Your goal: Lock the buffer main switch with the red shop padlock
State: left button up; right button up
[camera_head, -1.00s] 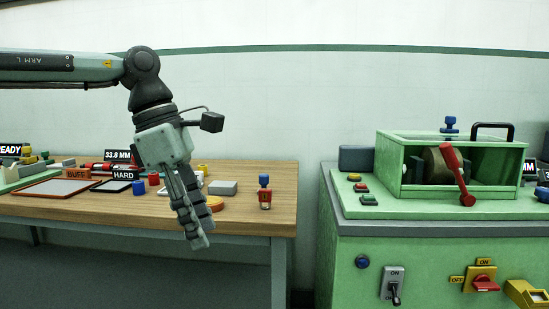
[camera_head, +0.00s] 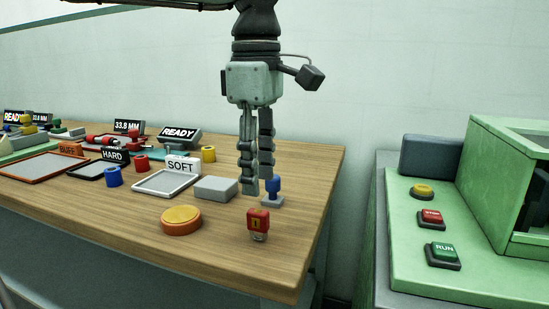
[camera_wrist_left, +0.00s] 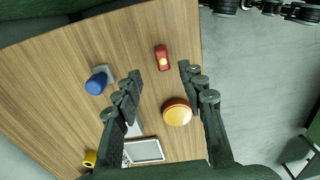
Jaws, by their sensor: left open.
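The red padlock (camera_head: 258,219), with a yellow mark, stands near the front right corner of the wooden table; a greyish part shows below its red body. In the left wrist view the padlock (camera_wrist_left: 162,57) lies ahead of the fingers, between their lines. My left gripper (camera_head: 257,184) points down above the table, behind the padlock in the head view. In the wrist view its fingers (camera_wrist_left: 160,78) are apart with nothing between them. The buffer main switch is out of view now. My right gripper is not in view.
A blue-knobbed stamp (camera_head: 273,190), a grey block (camera_head: 216,188) and an orange-yellow button (camera_head: 181,218) stand close to the padlock. A SOFT-labelled tray (camera_head: 166,183) lies to the left. The green machine (camera_head: 400,235) stands right, across a gap from the table (camera_head: 225,250).

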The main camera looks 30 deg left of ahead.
aim_at(258, 211)
pick_arm(q)
jog(key=f, duration=0.6)
jog(key=shift+s, duration=0.3)
jog(key=shift+w+f, duration=0.1)
jog(key=shift+f, duration=0.6)
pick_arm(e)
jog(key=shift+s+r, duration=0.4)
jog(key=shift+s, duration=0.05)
pick_arm(q)
jog(key=shift+c, duration=0.5)
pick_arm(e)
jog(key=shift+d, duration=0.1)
